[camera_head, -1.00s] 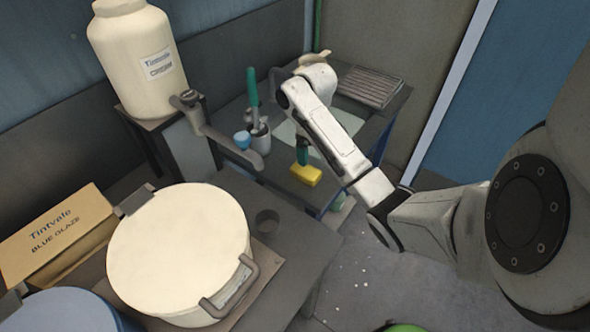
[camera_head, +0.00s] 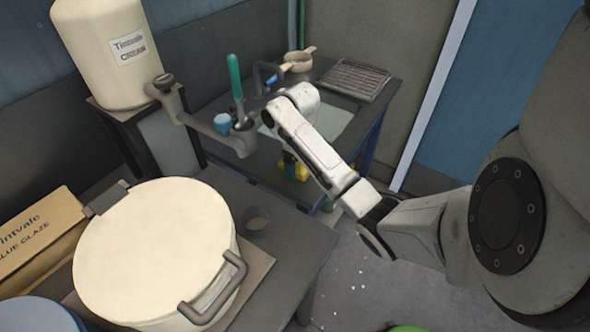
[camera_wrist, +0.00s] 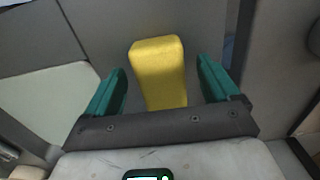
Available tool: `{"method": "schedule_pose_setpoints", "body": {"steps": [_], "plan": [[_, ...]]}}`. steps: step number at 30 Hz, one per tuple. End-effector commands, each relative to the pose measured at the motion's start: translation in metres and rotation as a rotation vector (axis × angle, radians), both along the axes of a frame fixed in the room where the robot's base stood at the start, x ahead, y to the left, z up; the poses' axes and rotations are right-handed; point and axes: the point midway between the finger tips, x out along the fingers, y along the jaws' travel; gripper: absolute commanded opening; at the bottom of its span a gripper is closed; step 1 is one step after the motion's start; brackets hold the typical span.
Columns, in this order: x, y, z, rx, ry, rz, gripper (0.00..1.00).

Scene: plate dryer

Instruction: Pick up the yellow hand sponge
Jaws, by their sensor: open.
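The yellow hand sponge (camera_wrist: 158,75) stands out in the wrist view, with gaps to both green fingers of my gripper (camera_wrist: 161,88). My gripper is open, and the sponge shows between its fingers without visible contact. In the head view the sponge (camera_head: 301,172) is on the dark workbench near its front edge, partly hidden by my arm. One green finger of my gripper (camera_head: 289,162) shows at the sponge's left side there. The exact depth of the fingers around the sponge cannot be told.
A pale mat (camera_head: 330,122) and a wire rack (camera_head: 353,80) lie on the bench (camera_head: 372,108). A green-handled tool (camera_head: 236,76) stands in a cup beside a blue cup (camera_head: 222,124). A large cream lidded pot (camera_head: 150,240) stands in front at left.

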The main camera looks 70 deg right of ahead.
Motion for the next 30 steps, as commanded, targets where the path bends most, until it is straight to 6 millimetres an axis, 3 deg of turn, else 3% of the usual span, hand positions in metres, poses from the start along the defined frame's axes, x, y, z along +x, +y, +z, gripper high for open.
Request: {"method": "schedule_pose_setpoints", "body": {"steps": [4, 12, 30], "plan": [[-0.0006, -0.0003, -0.0117, 0.000, 0.000, -0.001, 0.88], [-0.0003, -0.0001, -0.0137, -0.001, -0.001, 0.000, 0.87], [-0.0002, -0.0003, -0.0134, -0.001, -0.001, 0.000, 0.32]]}}
